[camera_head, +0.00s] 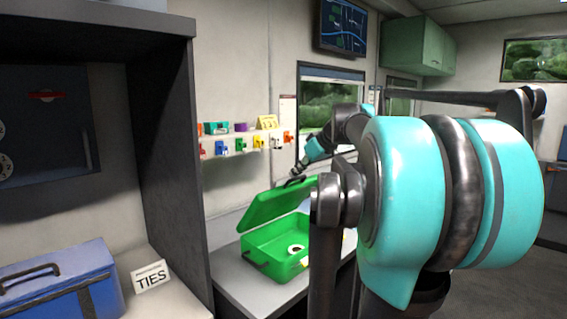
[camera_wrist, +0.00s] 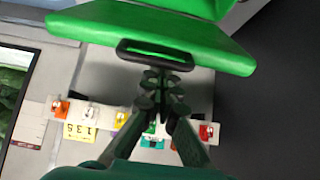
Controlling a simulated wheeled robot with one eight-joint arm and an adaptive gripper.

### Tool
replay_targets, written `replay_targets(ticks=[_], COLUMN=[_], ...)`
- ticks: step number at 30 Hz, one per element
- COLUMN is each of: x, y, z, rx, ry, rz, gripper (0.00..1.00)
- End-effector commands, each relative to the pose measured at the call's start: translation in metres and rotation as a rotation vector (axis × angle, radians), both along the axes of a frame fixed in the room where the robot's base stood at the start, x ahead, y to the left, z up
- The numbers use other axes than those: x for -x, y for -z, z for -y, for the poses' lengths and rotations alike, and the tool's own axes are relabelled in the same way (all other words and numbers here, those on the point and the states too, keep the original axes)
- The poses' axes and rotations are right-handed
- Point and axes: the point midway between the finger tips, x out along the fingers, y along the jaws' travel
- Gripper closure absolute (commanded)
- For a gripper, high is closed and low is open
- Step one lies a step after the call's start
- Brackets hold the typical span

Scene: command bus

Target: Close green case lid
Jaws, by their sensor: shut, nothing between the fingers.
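The green case (camera_head: 281,247) stands on the counter with its lid (camera_head: 277,206) raised and tilted. A round whitish item lies inside it. In the wrist view the lid (camera_wrist: 150,30) fills the top of the picture, with its dark handle (camera_wrist: 155,54) along the near edge. My gripper (camera_wrist: 159,76) is shut and empty. Its fingertips are right by the handle; I cannot tell whether they touch it. In the head view my gripper (camera_head: 293,180) is at the lid's upper edge, and my arm hides the right part of the case.
A blue case (camera_head: 62,284) and a "TIES" sign (camera_head: 151,277) are on the counter at left. A dark cabinet panel (camera_head: 160,140) stands between them and the green case. A shelf with several small coloured items (camera_head: 240,143) runs along the wall behind.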

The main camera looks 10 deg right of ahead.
Motion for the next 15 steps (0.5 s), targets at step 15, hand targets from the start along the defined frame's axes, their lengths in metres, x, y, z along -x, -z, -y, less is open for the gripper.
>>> replay_targets(ticks=[15], x=[0.064], y=[0.07], z=[0.044], rx=[-0.214], ry=[0.003], rz=[0.322], gripper=[1.0])
